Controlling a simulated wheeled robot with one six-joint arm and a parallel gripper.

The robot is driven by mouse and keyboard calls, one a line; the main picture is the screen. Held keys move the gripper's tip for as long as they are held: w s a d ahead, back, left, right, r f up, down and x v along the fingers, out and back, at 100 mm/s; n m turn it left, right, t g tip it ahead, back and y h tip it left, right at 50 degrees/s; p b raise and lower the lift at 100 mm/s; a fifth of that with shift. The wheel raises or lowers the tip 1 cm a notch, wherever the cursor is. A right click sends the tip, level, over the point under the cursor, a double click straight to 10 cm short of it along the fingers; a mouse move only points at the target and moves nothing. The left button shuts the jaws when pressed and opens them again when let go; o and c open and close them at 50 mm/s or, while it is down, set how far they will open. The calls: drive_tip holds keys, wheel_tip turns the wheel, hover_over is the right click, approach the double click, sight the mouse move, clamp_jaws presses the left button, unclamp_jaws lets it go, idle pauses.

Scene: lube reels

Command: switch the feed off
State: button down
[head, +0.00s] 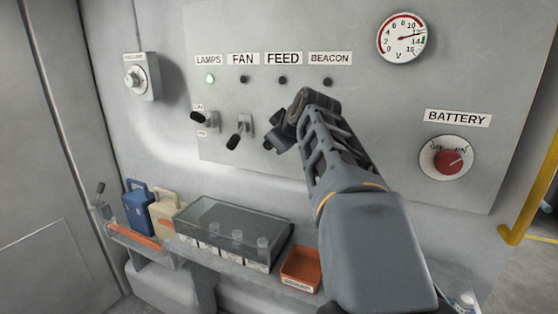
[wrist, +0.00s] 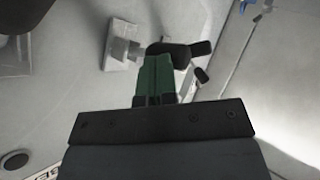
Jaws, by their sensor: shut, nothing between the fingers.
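The FEED label (head: 283,59) is on the grey panel (head: 350,110), with a dark indicator (head: 282,80) below it. In the head view my gripper (head: 279,142) is in front of the place below FEED and hides most of that switch. In the wrist view its green fingers (wrist: 154,78) are shut together with nothing between them. A black-handled lever (wrist: 184,50) on a pale plate (wrist: 121,45), apparently the feed switch, is right at the fingertips. I cannot tell whether they touch, nor which way the lever is set.
To the left are the lamps lever (head: 201,117), below a lit green lamp (head: 210,78), and the fan lever (head: 234,140), close to my gripper. The BEACON switch is hidden by my arm. A red battery knob (head: 447,161) is at right. A shelf below holds a clear-lidded box (head: 235,222) and an orange tray (head: 301,268).

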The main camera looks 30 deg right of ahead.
drive_tip(key=shift+w+f+n+t+h+b, duration=0.1)
drive_tip(key=shift+f+n+t+h+b, duration=0.35)
drive_tip(key=shift+b, duration=0.55)
drive_tip(key=shift+r, duration=0.15)
drive_tip(key=shift+r+p, duration=0.6)
drive_tip(key=shift+r, duration=0.05)
